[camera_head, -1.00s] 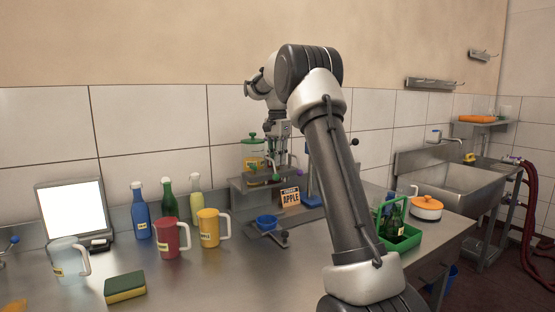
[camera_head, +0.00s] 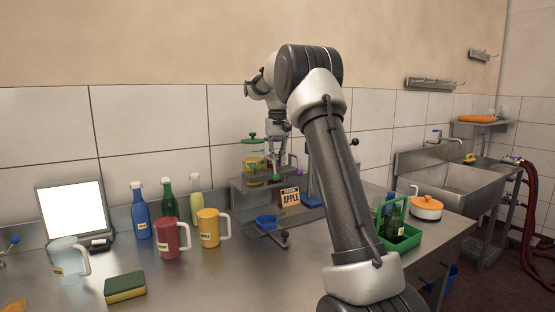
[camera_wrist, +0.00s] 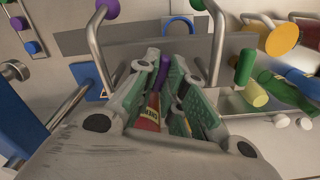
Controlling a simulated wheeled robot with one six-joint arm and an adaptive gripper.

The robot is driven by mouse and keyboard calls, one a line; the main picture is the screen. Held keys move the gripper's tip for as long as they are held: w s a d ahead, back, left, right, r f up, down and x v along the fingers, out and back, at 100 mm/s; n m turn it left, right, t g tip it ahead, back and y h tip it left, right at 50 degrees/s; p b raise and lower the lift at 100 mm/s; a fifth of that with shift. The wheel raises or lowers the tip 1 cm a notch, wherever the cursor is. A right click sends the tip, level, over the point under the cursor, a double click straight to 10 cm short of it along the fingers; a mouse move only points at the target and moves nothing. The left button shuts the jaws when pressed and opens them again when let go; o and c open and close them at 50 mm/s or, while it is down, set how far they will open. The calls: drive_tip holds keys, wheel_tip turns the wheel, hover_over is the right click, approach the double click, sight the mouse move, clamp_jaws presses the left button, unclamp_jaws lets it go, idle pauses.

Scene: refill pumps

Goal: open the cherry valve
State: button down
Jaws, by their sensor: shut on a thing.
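A dispenser stand (camera_head: 240,186) stands against the wall, with a green-lidded clear tank (camera_head: 253,158) and small coloured knobs on its front. My gripper (camera_head: 276,160) reaches down at the stand in the head view. In the wrist view my gripper (camera_wrist: 168,62) is shut on a purple handle (camera_wrist: 163,74) between its padded fingers. A red object with a yellow label (camera_wrist: 151,113) shows between the fingers; its label is too small to read surely. Which part is the cherry valve cannot be told from the labels.
A red mug (camera_head: 171,238), yellow mug (camera_head: 209,228) and several bottles stand left. A green caddy (camera_head: 401,240) is right of my arm. The front counter is mostly clear.

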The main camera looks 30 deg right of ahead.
drive_tip(key=shift+n, duration=2.2)
drive_tip(key=c, duration=1.5)
unclamp_jaws()
wheel_tip(320, 180, up, 12)
